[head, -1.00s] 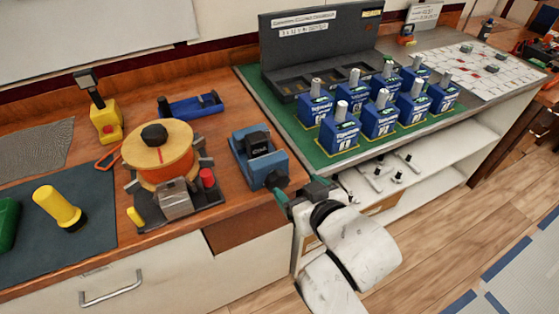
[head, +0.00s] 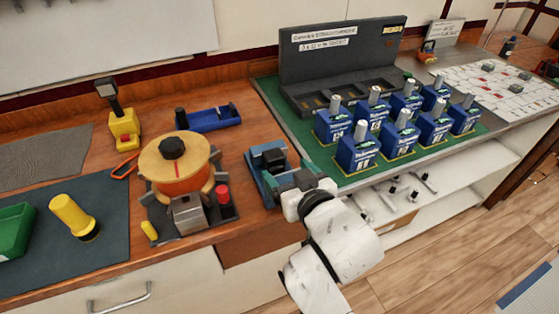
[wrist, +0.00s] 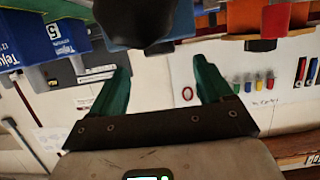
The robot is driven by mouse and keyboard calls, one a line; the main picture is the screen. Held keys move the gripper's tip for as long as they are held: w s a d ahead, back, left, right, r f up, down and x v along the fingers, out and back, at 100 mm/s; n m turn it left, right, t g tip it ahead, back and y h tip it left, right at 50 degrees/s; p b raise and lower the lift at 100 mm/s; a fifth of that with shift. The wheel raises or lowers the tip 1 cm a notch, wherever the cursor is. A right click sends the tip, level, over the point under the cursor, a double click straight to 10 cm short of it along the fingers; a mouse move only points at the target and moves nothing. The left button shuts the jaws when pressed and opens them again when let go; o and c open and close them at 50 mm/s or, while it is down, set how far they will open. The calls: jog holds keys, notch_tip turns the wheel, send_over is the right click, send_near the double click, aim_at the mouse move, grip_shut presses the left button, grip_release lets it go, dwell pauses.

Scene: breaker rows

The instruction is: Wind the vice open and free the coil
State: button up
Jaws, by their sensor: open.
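The blue vice (head: 258,178) stands on the wooden bench near its front edge. A dark block, which looks like the coil (head: 270,157), sits between its jaws. My gripper (head: 290,181) is at the front end of the vice, its green fingers hiding the vice's handle in the head view. In the wrist view, my gripper (wrist: 163,68) is open, with nothing between its fingers. A dark rounded knob (wrist: 143,22), probably the vice's handle, lies just beyond the fingertips. I cannot tell whether the fingers touch it.
Left of the vice stands an orange spool (head: 178,165) on a dark stand with a red knob. Right of it, several blue breakers (head: 357,150) stand on a green mat (head: 345,177). A blue holder (head: 212,119) lies behind.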

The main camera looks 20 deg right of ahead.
aim_at(277, 162)
jog(key=x, duration=0.7)
jog(key=shift+w+f, duration=0.1)
jog(key=shift+w, duration=0.1)
jog(key=shift+c, duration=0.4)
jog(key=c, duration=1.1)
jog(key=shift+s+p, duration=0.4)
jog(key=shift+s, duration=0.1)
jog(key=o, duration=1.3)
jog(key=shift+c, duration=0.2)
